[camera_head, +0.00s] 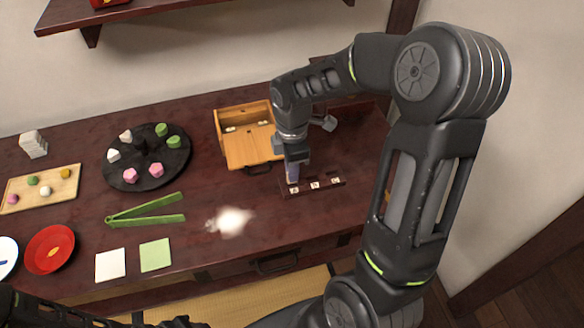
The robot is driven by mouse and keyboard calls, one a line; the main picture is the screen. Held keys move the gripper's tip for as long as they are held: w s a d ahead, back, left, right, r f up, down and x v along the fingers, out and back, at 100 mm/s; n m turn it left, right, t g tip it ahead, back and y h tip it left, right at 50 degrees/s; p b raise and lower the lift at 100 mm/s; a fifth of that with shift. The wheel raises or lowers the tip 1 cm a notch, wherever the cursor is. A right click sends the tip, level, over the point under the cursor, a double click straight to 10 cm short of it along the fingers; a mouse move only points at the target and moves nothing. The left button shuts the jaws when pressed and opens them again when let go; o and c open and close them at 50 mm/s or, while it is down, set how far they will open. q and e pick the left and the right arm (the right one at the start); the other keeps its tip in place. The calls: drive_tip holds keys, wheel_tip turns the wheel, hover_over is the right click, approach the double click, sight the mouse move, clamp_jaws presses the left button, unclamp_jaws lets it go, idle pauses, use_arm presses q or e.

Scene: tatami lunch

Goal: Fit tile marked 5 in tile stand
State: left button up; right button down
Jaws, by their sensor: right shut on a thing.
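The tile stand (325,188) is a low dark rack on the table, right of the middle. Several small white squares with dark marks show along it; the marks are too small to read. My right gripper (292,178) points down at the stand's left end. It is shut on a tile, which is mostly hidden by the fingers, and its mark cannot be read. I cannot tell whether the tile touches the stand. My left arm shows at the bottom left edge; its gripper is out of view.
An open wooden box (250,150) stands close left of my right gripper. Green tongs (150,204), a dark round tray (118,166) with sweets, a red plate (49,249), a wooden board (22,191) and a blurred white puff (232,222) lie further left.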

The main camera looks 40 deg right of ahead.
drive_tip(key=shift+f+b, duration=1)
drive_tip(key=shift+f, duration=0.35)
idle(0.5)
drive_tip(key=c, duration=1.4)
unclamp_jaws()
drive_tip(key=shift+r, duration=0.1)
wheel_tip(320, 180, up, 8)
drive_tip(key=shift+f, duration=0.1)
